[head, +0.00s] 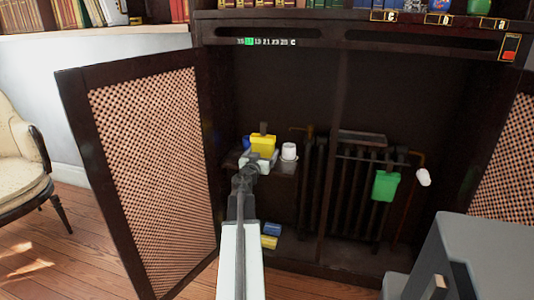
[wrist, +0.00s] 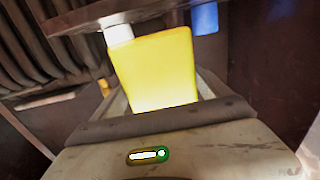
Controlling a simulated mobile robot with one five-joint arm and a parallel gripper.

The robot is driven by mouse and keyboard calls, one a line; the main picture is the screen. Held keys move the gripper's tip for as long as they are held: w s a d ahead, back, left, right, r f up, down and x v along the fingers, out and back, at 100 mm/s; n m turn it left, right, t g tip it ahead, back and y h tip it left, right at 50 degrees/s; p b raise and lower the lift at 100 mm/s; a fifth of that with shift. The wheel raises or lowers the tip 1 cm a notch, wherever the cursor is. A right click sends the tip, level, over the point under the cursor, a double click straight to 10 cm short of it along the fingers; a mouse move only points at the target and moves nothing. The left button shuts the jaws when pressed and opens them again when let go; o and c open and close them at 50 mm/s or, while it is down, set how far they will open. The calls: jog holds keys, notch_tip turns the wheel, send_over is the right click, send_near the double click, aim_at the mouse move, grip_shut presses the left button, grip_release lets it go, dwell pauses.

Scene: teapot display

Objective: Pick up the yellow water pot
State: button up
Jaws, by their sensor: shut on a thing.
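The yellow water pot (head: 263,145) is a boxy yellow container inside the open dark cabinet, at a small shelf left of the radiator. My gripper (head: 259,162) has reached in from the front and is shut on its lower part. The wrist view shows the bright yellow pot (wrist: 155,68) close up, between my jaws and slightly tilted in the picture. My jaws hide its lower end. I cannot tell whether it still touches the shelf.
A white cup (head: 289,151) stands just right of the pot, and a blue object (head: 246,142) shows just left. The radiator (head: 312,190) is to the right, with a green container (head: 385,186) farther right. The open lattice door (head: 155,165) bounds the left side.

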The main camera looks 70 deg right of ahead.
aim_at(262, 154)
jog(key=shift+s+a, duration=0.2)
jog(key=shift+a, duration=3.35)
